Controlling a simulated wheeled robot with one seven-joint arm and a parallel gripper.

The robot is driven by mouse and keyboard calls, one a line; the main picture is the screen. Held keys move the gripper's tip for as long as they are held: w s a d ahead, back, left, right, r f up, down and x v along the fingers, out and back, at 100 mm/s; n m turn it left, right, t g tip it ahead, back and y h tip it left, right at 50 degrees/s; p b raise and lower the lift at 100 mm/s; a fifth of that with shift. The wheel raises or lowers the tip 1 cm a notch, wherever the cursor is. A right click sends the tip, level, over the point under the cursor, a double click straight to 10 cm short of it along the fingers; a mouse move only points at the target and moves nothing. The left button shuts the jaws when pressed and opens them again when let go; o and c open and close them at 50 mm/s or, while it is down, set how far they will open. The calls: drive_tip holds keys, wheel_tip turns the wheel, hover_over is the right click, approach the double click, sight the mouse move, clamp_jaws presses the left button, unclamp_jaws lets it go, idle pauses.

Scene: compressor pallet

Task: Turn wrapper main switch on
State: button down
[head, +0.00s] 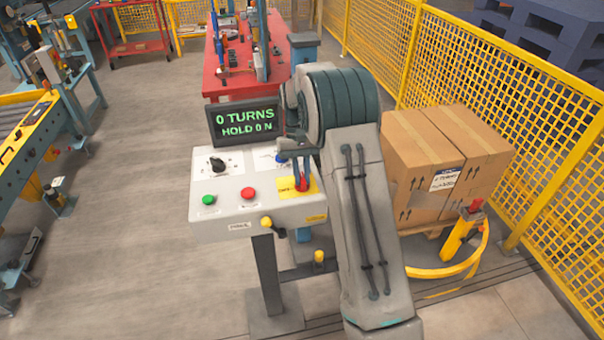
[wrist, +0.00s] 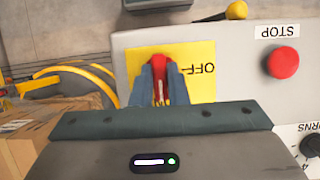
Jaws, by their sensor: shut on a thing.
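The main switch is a red handle (head: 302,184) on a yellow plate (head: 286,188) at the right end of the grey control panel. In the wrist view the red handle (wrist: 158,66) stands between the two blue-grey fingers of my gripper (wrist: 160,84), which is shut on it. The plate (wrist: 199,60) carries an OFF mark beside the handle. The fingers hide part of the handle, and the ON mark cannot be made out. The display (head: 244,120) above the panel reads "0 TURNS" and "HOLD 0 N".
The panel also has a green button (head: 208,200), a red stop button (head: 248,193) and a black knob (head: 217,164). A yellow-tipped lever (head: 267,222) sticks out at its front edge. Cartons (head: 430,165) and yellow fencing (head: 540,110) stand to the right. Open floor lies left.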

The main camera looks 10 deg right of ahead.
drive_tip(key=shift+w, duration=0.1)
drive_tip(key=c, duration=1.4)
unclamp_jaws()
drive_tip(key=shift+c, duration=0.2)
drive_tip(key=v, duration=1.3)
drive_tip(key=shift+r+b, duration=0.35)
drive_tip(key=shift+r, duration=0.05)
drive_tip(key=shift+r, duration=0.1)
